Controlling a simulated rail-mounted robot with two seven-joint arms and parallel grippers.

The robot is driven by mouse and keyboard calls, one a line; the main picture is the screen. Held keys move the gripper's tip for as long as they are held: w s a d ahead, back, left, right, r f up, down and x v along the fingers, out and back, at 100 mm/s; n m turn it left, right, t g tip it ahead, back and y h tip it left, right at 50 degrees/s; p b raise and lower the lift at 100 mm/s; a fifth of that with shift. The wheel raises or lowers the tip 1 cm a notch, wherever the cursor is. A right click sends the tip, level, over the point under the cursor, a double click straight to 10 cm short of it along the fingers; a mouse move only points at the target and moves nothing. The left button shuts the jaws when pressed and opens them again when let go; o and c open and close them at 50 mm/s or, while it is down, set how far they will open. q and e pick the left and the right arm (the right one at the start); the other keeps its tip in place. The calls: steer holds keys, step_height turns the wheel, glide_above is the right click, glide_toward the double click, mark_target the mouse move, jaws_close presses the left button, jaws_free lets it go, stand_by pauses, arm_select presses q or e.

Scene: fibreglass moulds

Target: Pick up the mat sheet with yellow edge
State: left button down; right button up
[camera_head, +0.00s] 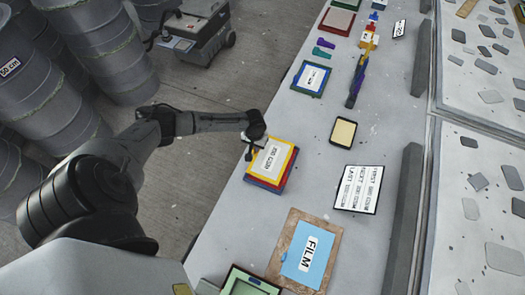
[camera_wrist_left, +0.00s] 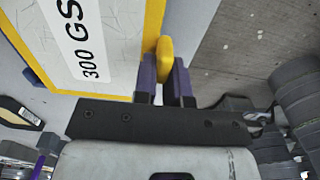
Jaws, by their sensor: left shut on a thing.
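The mat sheet with yellow edge (camera_head: 286,170) lies on top of a small stack on the table, with a white label reading 300 G/SM. It also shows large in the left wrist view (camera_wrist_left: 118,92), where a yellow tab sticks out from its edge. My left gripper (camera_head: 249,150) is at the sheet's upper left edge. In the left wrist view its two purple fingers (camera_wrist_left: 165,75) are shut on the yellow tab. I cannot tell whether the sheet is lifted off the stack. My right gripper is not in view.
Red and blue-edged sheets (camera_head: 262,184) show beneath the yellow one. A blue-edged frame (camera_head: 311,78), a small black-rimmed tray (camera_head: 343,132), a printed card (camera_head: 357,189) and a FILM board (camera_head: 309,252) lie around on the table (camera_head: 300,120). Drums (camera_head: 45,90) stand on the floor at left.

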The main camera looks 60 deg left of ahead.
arm_select(q)
steer(key=shift+r, duration=0.45)
steer(key=r, duration=0.3)
steer(key=shift+w+d+r, duration=0.1)
steer(key=shift+d+r, duration=0.2)
steer(key=shift+d, duration=0.05)
steer(key=w+d+r, duration=0.3)
steer(key=d+r, duration=0.3)
steer(key=d, duration=0.4)
steer(key=shift+d+r, duration=0.25)
